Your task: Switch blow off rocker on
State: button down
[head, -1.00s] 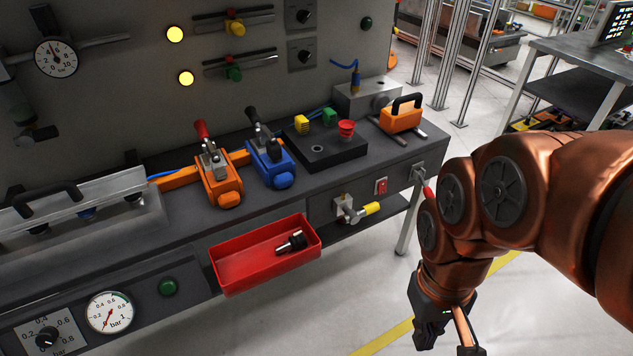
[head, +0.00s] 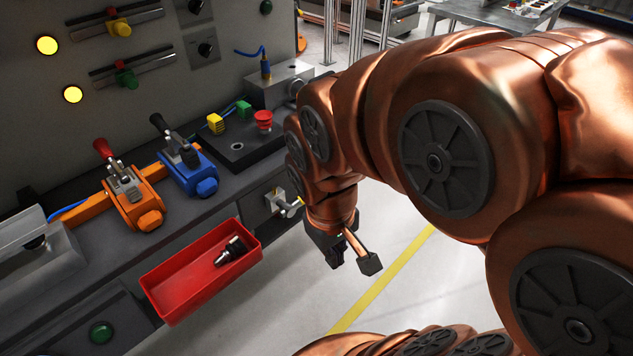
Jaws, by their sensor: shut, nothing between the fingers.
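The red rocker switch on the bench's front panel, seen a second ago, is hidden behind my arm now. My gripper (head: 368,264) is shut and empty. It hangs over the floor in front of the bench, to the right of the red bin and lower than the bench top. It appears apart from the bench.
A valve (head: 285,203) protrudes from the bench front, close to my arm. A red bin (head: 200,273) holding a dark fitting (head: 231,251) hangs on the front edge. Orange (head: 133,198) and blue (head: 189,170) toggle clamps stand on the bench top. Floor before the bench is clear.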

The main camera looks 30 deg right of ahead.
jog(key=w+d+f+n+t+h+b, duration=0.1)
jog(key=w+d+f+n+t+b, duration=0.3)
jog(key=w+d, duration=0.5)
jog(key=w+d+f+n+t+h+b, duration=0.2)
jog(key=w+d+f+b, duration=0.25)
jog(key=w+d, duration=0.45)
jog(key=w+d+f+n+t+h+b, duration=0.1)
jog(key=w+d+f+n+t+b, duration=0.3)
jog(key=w+d, duration=0.55)
notch_tip(320, 180, down, 15)
jog(key=n+t+y+b, duration=0.6)
jog(key=n+y+b, duration=0.2)
jog(key=n+b, duration=0.2)
jog(key=shift+w+a+y+b, duration=0.3)
jog(key=shift+w+y+b, duration=0.1)
jog(key=shift+b, duration=0.85)
jog(key=b+x, duration=0.2)
jog(key=x, duration=1.2)
